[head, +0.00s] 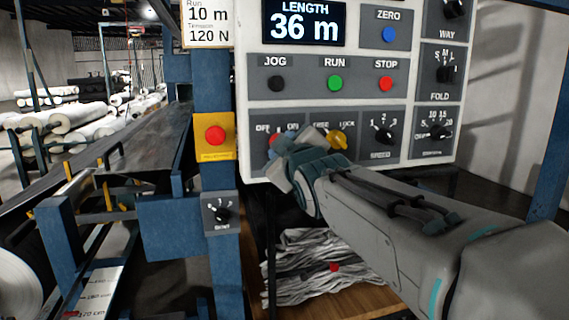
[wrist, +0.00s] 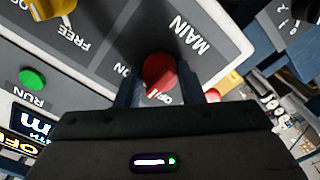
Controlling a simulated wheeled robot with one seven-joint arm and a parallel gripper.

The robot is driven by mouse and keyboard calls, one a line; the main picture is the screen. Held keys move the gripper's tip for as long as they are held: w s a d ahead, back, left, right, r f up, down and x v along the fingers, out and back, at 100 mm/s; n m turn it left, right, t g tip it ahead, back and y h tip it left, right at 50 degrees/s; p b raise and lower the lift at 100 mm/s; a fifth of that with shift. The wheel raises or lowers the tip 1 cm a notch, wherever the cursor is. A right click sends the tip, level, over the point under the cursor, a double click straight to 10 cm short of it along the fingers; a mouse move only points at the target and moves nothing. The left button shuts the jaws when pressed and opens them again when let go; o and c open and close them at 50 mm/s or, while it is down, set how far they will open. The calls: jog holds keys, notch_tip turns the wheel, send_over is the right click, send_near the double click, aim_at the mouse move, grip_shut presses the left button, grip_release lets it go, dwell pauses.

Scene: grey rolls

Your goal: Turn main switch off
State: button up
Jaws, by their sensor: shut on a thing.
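The main switch is a red knob (wrist: 160,70) on the grey panel, close in front of my gripper in the wrist view. MAIN is printed on one side of it, with ON and OFF on the other. A white mark on the knob lies close to the OFF lettering; its exact angle is hard to tell. My gripper (wrist: 166,88) has a finger on each side of the knob and is shut on it. In the head view only a bit of the red switch (head: 273,139) shows, beneath OFF; my gripper (head: 288,148) hides the rest.
A yellow FREE/LOCK knob (head: 338,138) sits just right of the switch. JOG, RUN (head: 335,83) and STOP (head: 386,84) buttons are above, and a speed dial (head: 384,134) is further right. A red emergency button (head: 215,135) on a yellow plate is left of the panel.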

jog(key=n+b, duration=0.2)
jog(key=n, duration=0.2)
jog(key=shift+f+n, duration=0.1)
jog(key=shift+n, duration=0.2)
jog(key=n+b, duration=0.1)
jog(key=n, duration=0.3)
jog(key=shift+n, duration=0.3)
jog(key=o, duration=1)
